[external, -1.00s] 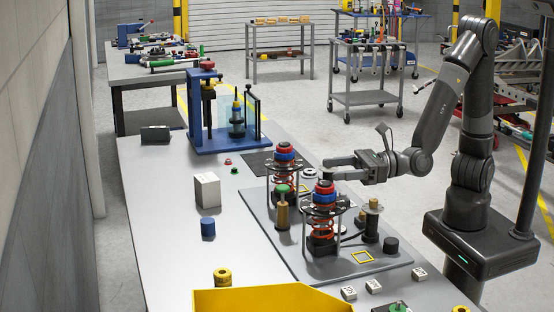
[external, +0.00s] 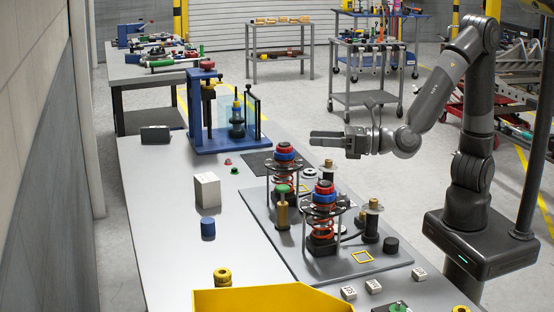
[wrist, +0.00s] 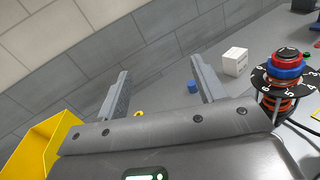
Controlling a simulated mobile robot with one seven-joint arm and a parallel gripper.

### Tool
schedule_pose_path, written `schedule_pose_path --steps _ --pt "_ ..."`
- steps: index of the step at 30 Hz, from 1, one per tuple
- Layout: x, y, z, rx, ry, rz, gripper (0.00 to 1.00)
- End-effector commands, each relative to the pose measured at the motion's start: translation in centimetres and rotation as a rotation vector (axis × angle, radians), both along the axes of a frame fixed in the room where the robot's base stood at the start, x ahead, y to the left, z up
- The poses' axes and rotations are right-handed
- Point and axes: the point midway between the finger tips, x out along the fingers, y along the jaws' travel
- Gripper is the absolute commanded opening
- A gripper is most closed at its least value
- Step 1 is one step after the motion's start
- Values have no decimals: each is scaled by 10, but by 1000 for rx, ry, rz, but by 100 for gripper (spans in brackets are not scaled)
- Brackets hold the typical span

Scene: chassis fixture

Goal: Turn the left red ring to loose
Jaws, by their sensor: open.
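Two spring units stand on the grey plate in the external view. Each has a red ring above a blue ring: one red ring (external: 284,149) is farther back to the left, the other red ring (external: 325,187) nearer and to the right. My gripper (external: 313,138) is raised, with its fingers pointing left, apart from both rings. In the wrist view my gripper (wrist: 160,67) has its fingers spread with nothing between them. One red ring (wrist: 287,55) shows at the right there, above a black numbered dial (wrist: 262,80); I cannot tell which unit it is.
A white cube (external: 207,190) and blue cylinder (external: 208,228) stand on the table left of the plate (external: 290,262). A yellow bin (external: 270,298) is at the front. Posts stand beside the spring units. A blue press fixture (external: 207,115) stands at the back.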

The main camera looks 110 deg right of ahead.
Motion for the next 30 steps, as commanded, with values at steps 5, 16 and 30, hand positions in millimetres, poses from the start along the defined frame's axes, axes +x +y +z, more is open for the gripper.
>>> schedule_pose_path --steps 5,16,30 --pt "10 -46 18 155 -20 -282 63" --pt "0 -89 12 547 82 -777 63" --pt "-1 -20 0 1175 475 -1091 63"
